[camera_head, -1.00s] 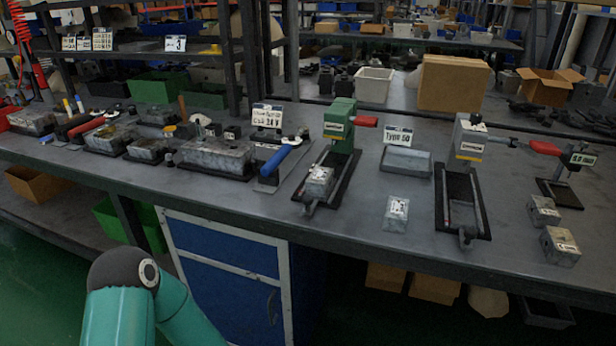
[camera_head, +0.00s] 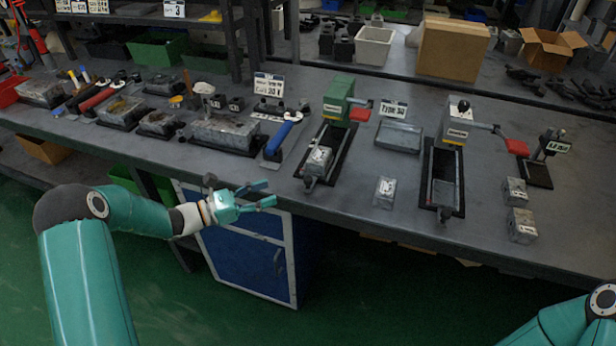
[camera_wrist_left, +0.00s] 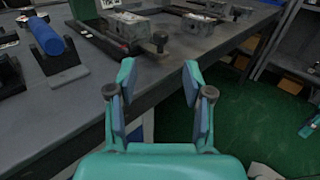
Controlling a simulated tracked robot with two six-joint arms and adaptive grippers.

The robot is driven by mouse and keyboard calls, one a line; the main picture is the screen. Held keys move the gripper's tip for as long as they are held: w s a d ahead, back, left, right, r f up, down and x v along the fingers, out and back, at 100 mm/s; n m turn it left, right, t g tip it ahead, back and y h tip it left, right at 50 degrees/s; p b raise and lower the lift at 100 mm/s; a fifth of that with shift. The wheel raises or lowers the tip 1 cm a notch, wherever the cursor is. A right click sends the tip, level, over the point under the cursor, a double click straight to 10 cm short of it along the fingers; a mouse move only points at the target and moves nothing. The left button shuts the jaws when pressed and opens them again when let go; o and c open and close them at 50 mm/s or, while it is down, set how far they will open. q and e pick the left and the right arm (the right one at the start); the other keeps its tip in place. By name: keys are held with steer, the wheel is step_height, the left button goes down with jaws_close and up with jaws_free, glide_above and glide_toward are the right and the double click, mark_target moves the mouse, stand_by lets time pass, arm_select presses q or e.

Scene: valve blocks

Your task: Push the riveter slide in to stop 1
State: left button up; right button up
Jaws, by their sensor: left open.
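Two bench presses with black slide rails stand on the grey table. The green press (camera_head: 339,98) has a red lever, and a grey metal block (camera_head: 319,159) sits at the near end of its rail (camera_head: 337,153), by a dark end knob (camera_head: 309,182). The block (camera_wrist_left: 130,31) and knob (camera_wrist_left: 160,40) also show in the left wrist view. The grey press (camera_head: 456,125) has an empty-looking rail (camera_head: 443,181). I cannot tell from the labels which is the riveter. My left gripper (camera_head: 269,194) is open and empty, in front of the table edge, left of the green press's rail.
A blue-handled tool (camera_head: 282,134) lies left of the green press. A loose block (camera_head: 385,191) sits between the rails. Two more blocks (camera_head: 515,190) (camera_head: 521,225) are at right. A blue cabinet (camera_head: 249,255) stands below the table. My right arm (camera_head: 570,322) shows at bottom right.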

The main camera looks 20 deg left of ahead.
mark_target(308, 178)
arm_select(q)
steer(key=p+x, duration=0.1)
steer(key=x, duration=1.1)
steer(key=shift+w+d, duration=0.15)
jaws_close()
